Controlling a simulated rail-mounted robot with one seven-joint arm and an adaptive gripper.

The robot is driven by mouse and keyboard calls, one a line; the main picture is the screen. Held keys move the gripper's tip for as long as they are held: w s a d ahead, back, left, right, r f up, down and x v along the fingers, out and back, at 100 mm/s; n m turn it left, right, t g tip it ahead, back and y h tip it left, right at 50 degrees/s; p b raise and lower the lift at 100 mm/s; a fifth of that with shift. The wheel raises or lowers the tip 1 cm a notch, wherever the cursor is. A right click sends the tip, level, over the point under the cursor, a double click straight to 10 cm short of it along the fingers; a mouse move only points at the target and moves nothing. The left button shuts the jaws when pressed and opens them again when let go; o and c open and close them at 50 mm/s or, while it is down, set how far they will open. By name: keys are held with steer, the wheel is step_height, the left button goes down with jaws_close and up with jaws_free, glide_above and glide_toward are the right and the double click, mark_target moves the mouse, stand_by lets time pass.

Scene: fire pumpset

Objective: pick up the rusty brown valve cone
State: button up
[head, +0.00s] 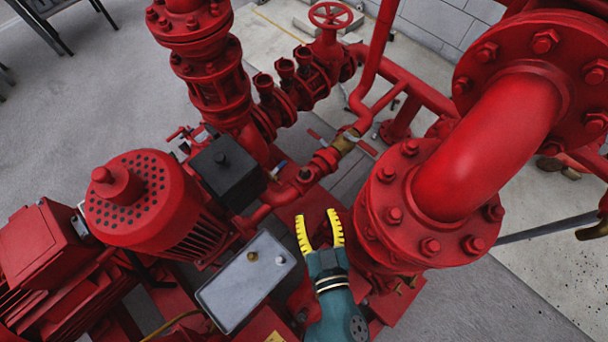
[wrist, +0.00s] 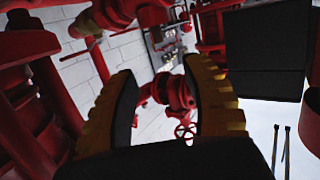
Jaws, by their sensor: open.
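A small brownish piece (head: 252,256), which looks like the rusty brown valve cone, stands on the light grey top of a box (head: 235,290) in the head view. A small pale piece (head: 280,259) stands just right of it on the same top. My gripper (head: 318,215) is open and empty, to the right of the box and apart from both pieces. Its yellow fingers point up the picture. In the wrist view my gripper (wrist: 160,72) shows dark pads with a gap between them. Neither small piece can be made out there.
A large red flanged pipe (head: 485,155) stands close right of my gripper. A black box (head: 225,165) and a red motor (head: 140,205) lie to the left. Red valves and a red handwheel (head: 330,14) are beyond. The wrist view shows red pipework (wrist: 178,92) ahead.

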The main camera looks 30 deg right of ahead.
mark_target(305, 172)
steer(key=x, duration=0.7)
steer(key=shift+w, duration=0.3)
steer(key=x, duration=0.6)
steer(key=shift+d+r, duration=0.2)
steer(key=shift+d, duration=0.05)
steer(key=shift+s, duration=0.2)
jaws_close()
